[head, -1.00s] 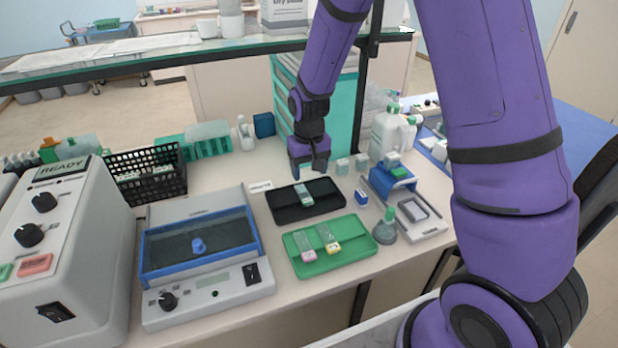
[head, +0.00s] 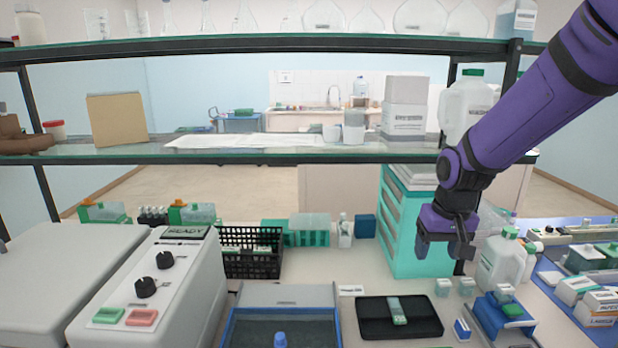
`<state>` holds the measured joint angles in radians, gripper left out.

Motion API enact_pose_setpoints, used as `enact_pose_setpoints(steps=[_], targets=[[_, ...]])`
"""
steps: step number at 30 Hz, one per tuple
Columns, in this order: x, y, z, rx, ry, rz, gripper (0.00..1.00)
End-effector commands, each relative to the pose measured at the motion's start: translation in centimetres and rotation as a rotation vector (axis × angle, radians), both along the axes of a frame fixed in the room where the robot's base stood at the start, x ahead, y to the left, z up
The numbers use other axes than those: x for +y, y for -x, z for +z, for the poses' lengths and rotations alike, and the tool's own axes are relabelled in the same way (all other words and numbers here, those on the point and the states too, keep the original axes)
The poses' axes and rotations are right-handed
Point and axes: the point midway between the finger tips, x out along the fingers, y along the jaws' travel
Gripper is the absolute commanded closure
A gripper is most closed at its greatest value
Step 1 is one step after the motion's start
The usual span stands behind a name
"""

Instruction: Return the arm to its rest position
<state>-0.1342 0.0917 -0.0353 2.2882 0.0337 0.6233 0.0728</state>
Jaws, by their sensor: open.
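My gripper (head: 447,250) is at the right of the head view, raised above the bench in front of the teal drawer unit (head: 400,225). It points downward, its jaws are open, and I see nothing between them. My purple arm reaches in from the upper right. Below and left of the gripper, a slide with a green end (head: 397,311) lies on the black tray (head: 370,318), apart from the gripper.
Shelves (head: 290,158) with boxes and glassware span the back of the bench. A white jug (head: 503,262) and a blue slide device (head: 497,315) stand right of and below the gripper. A black basket (head: 252,265) and a READY machine (head: 160,290) are at left.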

Motion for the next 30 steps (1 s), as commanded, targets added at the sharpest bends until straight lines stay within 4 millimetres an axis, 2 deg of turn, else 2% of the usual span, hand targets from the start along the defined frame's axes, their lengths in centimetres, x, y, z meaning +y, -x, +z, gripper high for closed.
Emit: enact_pose_setpoints(steps=[1, 6, 15, 24, 30], targets=[[-0.4, 0.9, 1.6, -0.023, -0.003, -0.001, 0.37], [-1.3, 4.2, 5.7, -0.079, -0.007, -0.001, 0.37], [-2.8, 10.9, 11.2, -0.175, -0.004, -0.003, 0.37], [-4.0, 18.0, 14.4, -0.272, 0.012, -0.006, 0.37], [-4.3, 21.2, 15.1, -0.313, 0.023, -0.008, 0.37]])
